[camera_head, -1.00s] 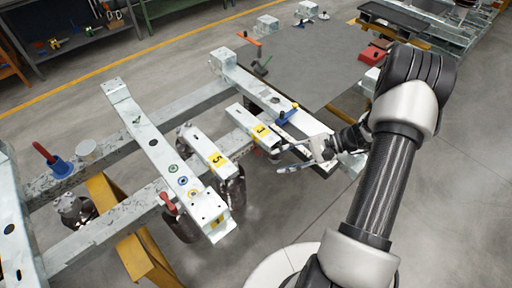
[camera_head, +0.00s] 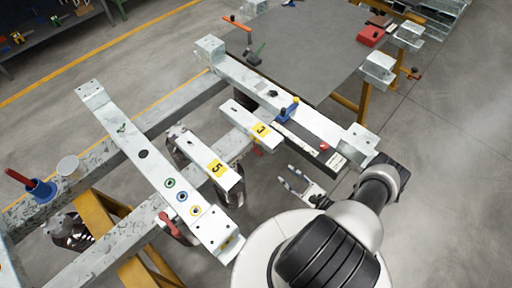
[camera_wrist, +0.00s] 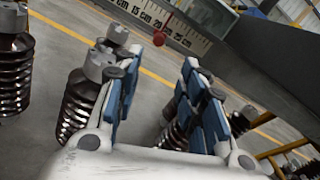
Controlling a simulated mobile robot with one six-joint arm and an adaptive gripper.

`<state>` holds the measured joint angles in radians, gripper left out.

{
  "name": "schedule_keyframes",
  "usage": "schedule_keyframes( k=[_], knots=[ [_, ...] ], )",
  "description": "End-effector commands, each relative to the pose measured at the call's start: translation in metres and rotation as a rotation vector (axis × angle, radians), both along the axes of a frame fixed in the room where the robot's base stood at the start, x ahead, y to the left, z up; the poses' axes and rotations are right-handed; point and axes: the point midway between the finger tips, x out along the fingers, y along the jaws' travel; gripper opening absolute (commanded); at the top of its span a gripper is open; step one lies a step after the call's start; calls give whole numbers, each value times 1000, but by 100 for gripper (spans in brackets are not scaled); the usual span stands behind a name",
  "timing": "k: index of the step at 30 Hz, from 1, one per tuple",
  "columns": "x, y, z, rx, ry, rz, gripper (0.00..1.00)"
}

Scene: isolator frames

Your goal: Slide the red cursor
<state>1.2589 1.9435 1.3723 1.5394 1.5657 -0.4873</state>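The red cursor shows as a small red knob (camera_head: 323,146) at the side of a long pale beam, by the scale (camera_head: 303,145). In the wrist view the cursor is a red ball (camera_wrist: 158,39) on a thin red rod, in front of a scale marked in cm (camera_wrist: 172,32). My gripper (camera_head: 284,178) is open and empty, below and left of the cursor in the head view. In the wrist view my fingertips (camera_wrist: 162,58) stand apart, with the ball in line with the gap between them. The ball appears beyond the fingers, not touched.
Dark ribbed insulators (camera_wrist: 78,105) hang in the wrist view. A grey table (camera_head: 320,40) lies behind. Floor at right is open.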

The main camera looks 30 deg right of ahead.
Motion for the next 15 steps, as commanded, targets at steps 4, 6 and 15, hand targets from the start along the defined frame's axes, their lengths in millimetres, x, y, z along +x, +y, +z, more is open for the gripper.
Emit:
schedule_keyframes(
  k=[4, 6, 15],
  knots=[
    [24, 11, 0, -1, -1, 11, 37],
    [38, 16, 0, -2, -1, 11, 37],
    [100, 39, 0, -2, -1, 12, 37]
  ],
)
